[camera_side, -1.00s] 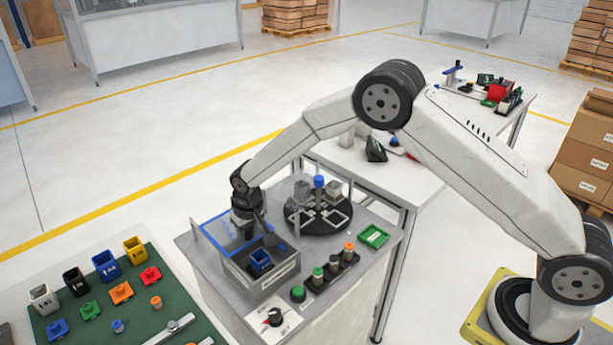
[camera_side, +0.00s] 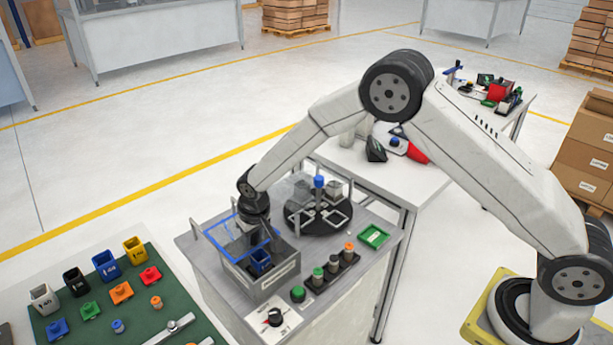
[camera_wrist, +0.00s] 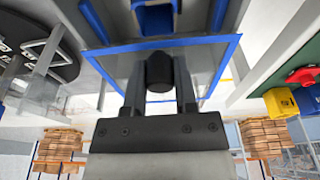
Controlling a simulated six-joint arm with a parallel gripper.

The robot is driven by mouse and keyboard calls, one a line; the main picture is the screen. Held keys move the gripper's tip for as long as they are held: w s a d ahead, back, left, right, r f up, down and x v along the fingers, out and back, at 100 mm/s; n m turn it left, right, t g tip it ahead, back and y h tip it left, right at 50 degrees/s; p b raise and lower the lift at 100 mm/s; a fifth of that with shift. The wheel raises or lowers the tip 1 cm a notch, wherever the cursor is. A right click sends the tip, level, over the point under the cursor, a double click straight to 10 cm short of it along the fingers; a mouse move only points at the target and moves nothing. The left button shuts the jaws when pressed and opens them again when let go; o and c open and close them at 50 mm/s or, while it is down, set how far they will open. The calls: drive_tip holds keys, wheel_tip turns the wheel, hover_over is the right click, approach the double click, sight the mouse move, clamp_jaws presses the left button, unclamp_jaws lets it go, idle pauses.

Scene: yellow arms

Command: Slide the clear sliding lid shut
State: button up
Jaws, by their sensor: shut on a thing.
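The clear sliding lid (camera_side: 218,246) has a blue frame and lies over the left and back part of a grey box (camera_side: 262,286). The front right part of the box is open, and a blue bin (camera_side: 261,259) shows inside. My gripper (camera_side: 257,238) points down at the lid. In the wrist view, my gripper (camera_wrist: 160,75) is shut on a dark round knob (camera_wrist: 160,72) between its fingers, and the lid's blue frame (camera_wrist: 205,41) runs behind it. The fingertips are partly hidden in the side view.
A black turntable (camera_side: 318,218) with clear dividers and grey blocks stands close behind the box. A row of capped pegs (camera_side: 333,266), a green tray (camera_side: 374,236) and a dial panel (camera_side: 273,318) are on the same bench. A green mat (camera_side: 130,320) with coloured bins lies left.

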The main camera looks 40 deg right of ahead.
drive_tip(key=shift+s+r, duration=0.1)
idle(0.3)
drive_tip(key=shift+s, duration=2.55)
drive_tip(key=shift+s+f, duration=0.2)
drive_tip(key=shift+s, duration=1.05)
drive_tip(key=o, duration=0.6)
drive_tip(key=shift+o, duration=0.2)
